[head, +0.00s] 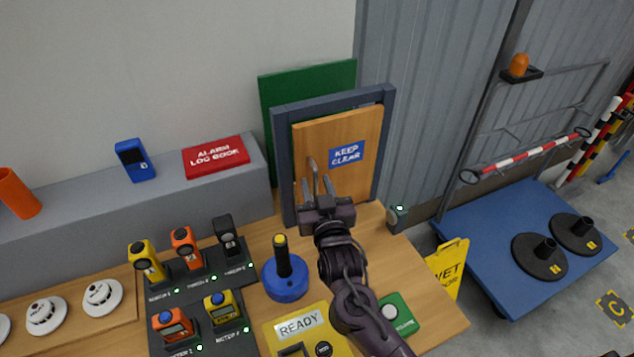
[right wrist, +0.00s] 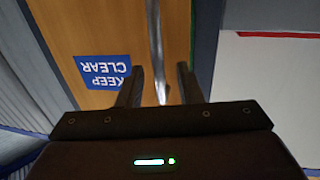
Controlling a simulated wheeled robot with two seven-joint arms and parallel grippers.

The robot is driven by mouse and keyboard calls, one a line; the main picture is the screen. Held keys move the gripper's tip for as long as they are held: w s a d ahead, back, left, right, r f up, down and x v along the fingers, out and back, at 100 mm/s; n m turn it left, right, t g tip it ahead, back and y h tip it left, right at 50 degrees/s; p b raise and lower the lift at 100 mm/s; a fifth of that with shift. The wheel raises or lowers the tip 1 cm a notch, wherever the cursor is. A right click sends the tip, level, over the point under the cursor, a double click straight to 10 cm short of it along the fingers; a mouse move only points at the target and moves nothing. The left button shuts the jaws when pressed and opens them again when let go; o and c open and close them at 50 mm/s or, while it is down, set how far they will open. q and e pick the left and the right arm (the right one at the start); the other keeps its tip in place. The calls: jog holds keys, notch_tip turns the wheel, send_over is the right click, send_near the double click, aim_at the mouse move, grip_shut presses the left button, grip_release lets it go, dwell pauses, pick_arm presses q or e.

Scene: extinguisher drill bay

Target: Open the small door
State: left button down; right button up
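The small door (head: 362,177) is an orange-brown wooden panel with a blue KEEP CLEAR label, set in a dark blue-grey frame (head: 284,165) on the bench. It sits in or very near its frame; I cannot tell if it is slightly ajar. Its metal handle (head: 312,165) is upright near the door's left edge. My right gripper (head: 318,184) is in front of the handle, fingers apart. In the right wrist view the handle (right wrist: 154,45) runs down between the two fingers (right wrist: 159,85), with gaps visible on both sides. My left gripper is not in view.
A blue base with a black post (head: 283,266) stands left of my right arm. A yellow READY box (head: 300,327) and a green box (head: 398,314) are near the front. A small grey box (head: 397,219) is right of the frame. Bench before the door is mostly clear.

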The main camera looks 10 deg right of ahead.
jog(key=c, duration=0.7)
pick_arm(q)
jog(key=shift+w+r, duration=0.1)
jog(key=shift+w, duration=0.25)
pick_arm(e)
grip_shut()
jog(key=shift+d, duration=0.1)
